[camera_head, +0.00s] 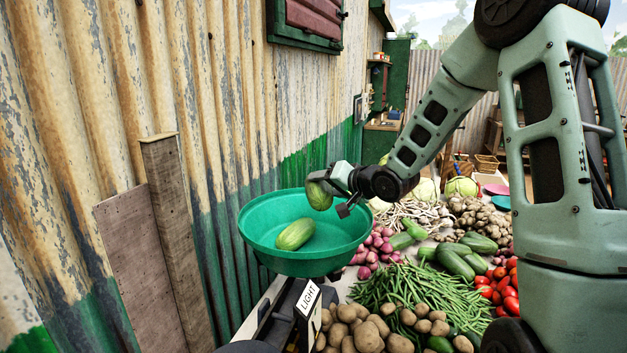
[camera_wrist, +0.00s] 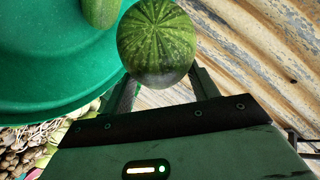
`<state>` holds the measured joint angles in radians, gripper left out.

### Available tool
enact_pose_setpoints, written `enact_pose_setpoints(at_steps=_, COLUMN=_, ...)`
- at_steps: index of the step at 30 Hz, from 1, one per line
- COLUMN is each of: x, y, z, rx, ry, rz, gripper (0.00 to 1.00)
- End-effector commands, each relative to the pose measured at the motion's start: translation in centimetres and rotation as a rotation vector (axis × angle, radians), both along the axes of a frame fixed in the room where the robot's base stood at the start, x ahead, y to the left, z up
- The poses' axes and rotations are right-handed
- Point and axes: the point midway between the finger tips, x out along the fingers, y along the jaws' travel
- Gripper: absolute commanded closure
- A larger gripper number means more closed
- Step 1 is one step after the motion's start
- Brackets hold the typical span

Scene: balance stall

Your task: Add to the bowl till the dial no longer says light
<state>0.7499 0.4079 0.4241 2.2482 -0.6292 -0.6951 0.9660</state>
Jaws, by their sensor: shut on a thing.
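A green bowl (camera_head: 262,254) sits on top of the scale, with one green cucumber (camera_head: 295,234) lying in it. My gripper (camera_head: 328,187) is shut on a second cucumber (camera_head: 319,196), held above the bowl's far right rim. In the wrist view the held cucumber (camera_wrist: 157,42) is end-on between the fingers of my gripper (camera_wrist: 162,88). The bowl (camera_wrist: 60,60) is beside it at the left, with part of the lying cucumber (camera_wrist: 100,12) at the top edge. The dial sign (camera_head: 308,299) below the bowl reads LIGHT.
Right of the bowl are red onions (camera_head: 377,247), green beans (camera_head: 410,288), potatoes (camera_head: 385,325), tomatoes (camera_head: 503,285) and several cucumbers (camera_head: 455,262). Cabbages (camera_head: 461,187) stand farther back. A corrugated wall (camera_head: 150,90) and leaning boards (camera_head: 165,250) bound the left side.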

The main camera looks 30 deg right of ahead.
Motion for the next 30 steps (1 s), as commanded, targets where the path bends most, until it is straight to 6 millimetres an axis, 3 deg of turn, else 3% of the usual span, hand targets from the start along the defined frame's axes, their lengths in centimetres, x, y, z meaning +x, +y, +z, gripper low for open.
enact_pose_setpoints(at_steps=8, x=0.0, y=0.0, z=-1.1, rx=0.0, ry=-0.001, rz=0.0, gripper=0.71)
enact_pose_setpoints(at_steps=30, x=0.0, y=0.0, z=-7.7, rx=-0.001, ry=-0.002, rz=0.0, gripper=0.71)
